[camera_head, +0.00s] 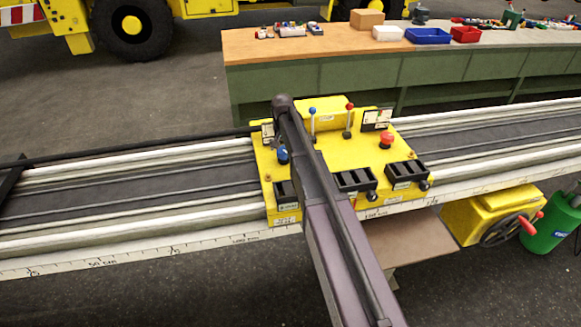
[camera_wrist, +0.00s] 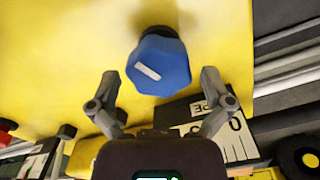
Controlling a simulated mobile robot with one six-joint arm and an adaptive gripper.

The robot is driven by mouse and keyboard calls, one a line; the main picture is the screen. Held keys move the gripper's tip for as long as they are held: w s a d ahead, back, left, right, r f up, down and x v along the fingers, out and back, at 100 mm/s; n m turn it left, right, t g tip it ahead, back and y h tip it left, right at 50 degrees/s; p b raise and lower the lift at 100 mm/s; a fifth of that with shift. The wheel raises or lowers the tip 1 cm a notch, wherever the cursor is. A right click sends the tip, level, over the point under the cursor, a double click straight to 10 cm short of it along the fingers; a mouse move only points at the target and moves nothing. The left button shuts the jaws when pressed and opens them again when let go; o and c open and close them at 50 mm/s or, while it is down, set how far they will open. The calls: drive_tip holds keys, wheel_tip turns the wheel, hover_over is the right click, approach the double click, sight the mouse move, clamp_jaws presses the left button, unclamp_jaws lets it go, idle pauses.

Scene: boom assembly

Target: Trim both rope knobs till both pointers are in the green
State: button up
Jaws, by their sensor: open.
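The blue knob (camera_wrist: 160,62), with a white mark on its face, is near the top middle of the wrist view. My gripper (camera_wrist: 160,88) is open, with one finger on each side of the knob's lower part; I cannot tell how near they are in depth. In the head view the blue knob (camera_head: 283,155) shows at the left of the yellow console (camera_head: 335,150), beside my arm. A red knob (camera_head: 387,140) stands at the right. A left gauge (camera_head: 268,132) and a right gauge (camera_head: 376,119) are too small to read. The gauge by the blue knob (camera_wrist: 235,138) is partly hidden by my gripper.
A blue-topped lever (camera_head: 312,113) and a red-topped lever (camera_head: 349,107) stand at the console's back. Black boxes (camera_head: 402,173) line its front edge. A workbench (camera_head: 340,50) with trays is behind. A yellow handwheel unit (camera_head: 495,212) and green canister (camera_head: 550,228) are at right.

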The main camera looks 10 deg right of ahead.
sight(284, 150)
drive_tip(key=shift+n, duration=0.3)
drive_tip(key=shift+n, duration=1.7)
drive_tip(key=n, duration=0.3)
drive_tip(key=shift+n, duration=0.4)
drive_tip(key=n, duration=0.8)
wheel_tip(284, 150, up, 14)
drive_tip(key=p, duration=1.4)
drive_tip(key=s+f+m+b, duration=0.3)
drive_tip(key=s, duration=0.7)
drive_tip(key=s+f+m+b, duration=0.4)
drive_tip(key=s, duration=0.6)
drive_tip(key=s+f+m+b, duration=0.3)
drive_tip(key=s+m, duration=0.1)
drive_tip(key=s, duration=0.6)
drive_tip(key=shift+f, duration=0.2)
drive_tip(key=shift+a, duration=0.1)
